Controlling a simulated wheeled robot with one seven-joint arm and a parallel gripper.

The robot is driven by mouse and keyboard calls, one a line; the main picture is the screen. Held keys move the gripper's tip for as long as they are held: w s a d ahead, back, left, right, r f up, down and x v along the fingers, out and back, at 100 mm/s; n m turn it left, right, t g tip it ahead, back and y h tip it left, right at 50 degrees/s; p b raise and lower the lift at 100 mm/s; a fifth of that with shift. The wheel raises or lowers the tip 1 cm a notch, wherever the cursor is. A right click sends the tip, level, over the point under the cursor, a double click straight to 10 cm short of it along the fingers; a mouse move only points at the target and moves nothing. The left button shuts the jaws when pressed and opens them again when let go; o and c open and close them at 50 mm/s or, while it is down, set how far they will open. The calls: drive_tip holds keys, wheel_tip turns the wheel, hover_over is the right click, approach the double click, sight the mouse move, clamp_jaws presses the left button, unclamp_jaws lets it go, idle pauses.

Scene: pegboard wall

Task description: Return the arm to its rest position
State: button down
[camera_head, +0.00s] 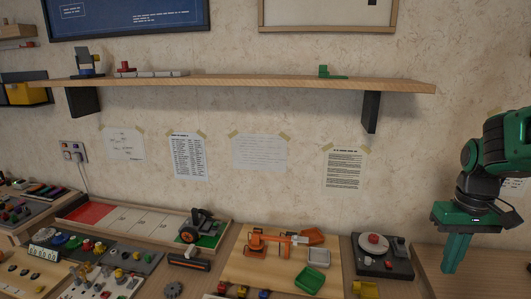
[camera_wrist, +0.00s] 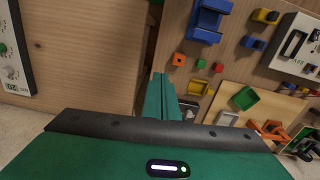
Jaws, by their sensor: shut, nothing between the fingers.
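My gripper (camera_head: 455,254) is at the right side of the head view, pointing down above the wooden table at the right. Its green fingers are together and hold nothing. In the wrist view the shut fingers (camera_wrist: 161,98) show at the middle, apart from the objects on the bench. My green and black wrist and upper arm rise above it in front of the wall.
A wooden shelf (camera_head: 240,82) runs along the wall. The bench holds an orange toy arm (camera_head: 275,239), a green tray (camera_head: 310,280), a dark turntable-like device (camera_head: 383,266) and a long sectioned tray (camera_head: 130,219). Several coloured blocks show in the wrist view.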

drive_tip(key=s+a+m, duration=0.1)
drive_tip(key=s+m, duration=0.3)
drive_tip(key=s, duration=1.2)
drive_tip(key=shift+s+m, duration=0.3)
drive_tip(key=shift+m, duration=0.1)
drive_tip(key=shift+a, duration=0.1)
